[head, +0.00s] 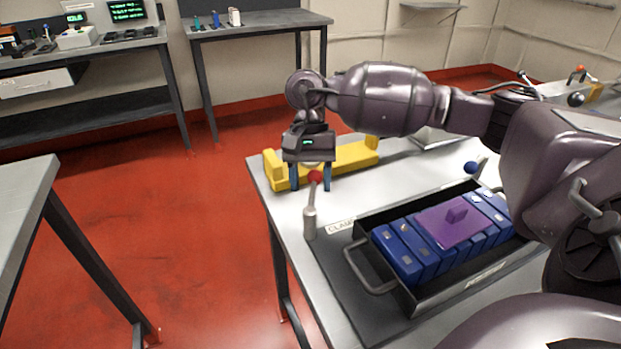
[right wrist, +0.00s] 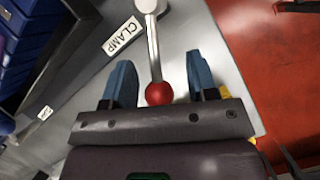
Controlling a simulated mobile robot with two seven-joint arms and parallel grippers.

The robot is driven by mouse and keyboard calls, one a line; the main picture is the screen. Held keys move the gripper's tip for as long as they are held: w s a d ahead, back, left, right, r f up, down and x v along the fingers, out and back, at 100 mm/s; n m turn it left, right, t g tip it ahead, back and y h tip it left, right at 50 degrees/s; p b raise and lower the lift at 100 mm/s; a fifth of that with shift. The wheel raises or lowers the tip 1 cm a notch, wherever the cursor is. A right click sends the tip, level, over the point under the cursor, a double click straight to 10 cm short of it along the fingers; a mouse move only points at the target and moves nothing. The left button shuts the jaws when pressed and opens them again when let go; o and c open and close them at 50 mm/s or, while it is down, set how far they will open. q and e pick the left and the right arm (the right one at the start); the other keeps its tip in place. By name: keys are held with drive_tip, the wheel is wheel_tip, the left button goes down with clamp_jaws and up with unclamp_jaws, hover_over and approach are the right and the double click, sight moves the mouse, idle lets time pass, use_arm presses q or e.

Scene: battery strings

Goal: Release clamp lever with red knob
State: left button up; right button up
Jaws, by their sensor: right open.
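The clamp lever (head: 310,212) stands upright at the left front of the metal table, with a red knob (head: 315,176) on its top. A CLAMP label (head: 341,226) lies beside its base. My right gripper (head: 311,188) is open above the lever, its blue fingers on either side of the red knob. In the right wrist view the red knob (right wrist: 158,93) sits between the two open fingers (right wrist: 160,82), apart from both, with the lever (right wrist: 153,45) running away from it. My left gripper is not in view.
A black tray (head: 372,281) with blue battery blocks and a purple piece stands right of the lever. A yellow bracket (head: 350,156) lies behind the gripper. A blue knob (head: 471,168) is farther right. Red floor left of the table is clear.

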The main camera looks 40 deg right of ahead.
drive_tip(key=v, duration=1)
drive_tip(key=shift+r+p, duration=0.35)
drive_tip(key=shift+w, duration=0.1)
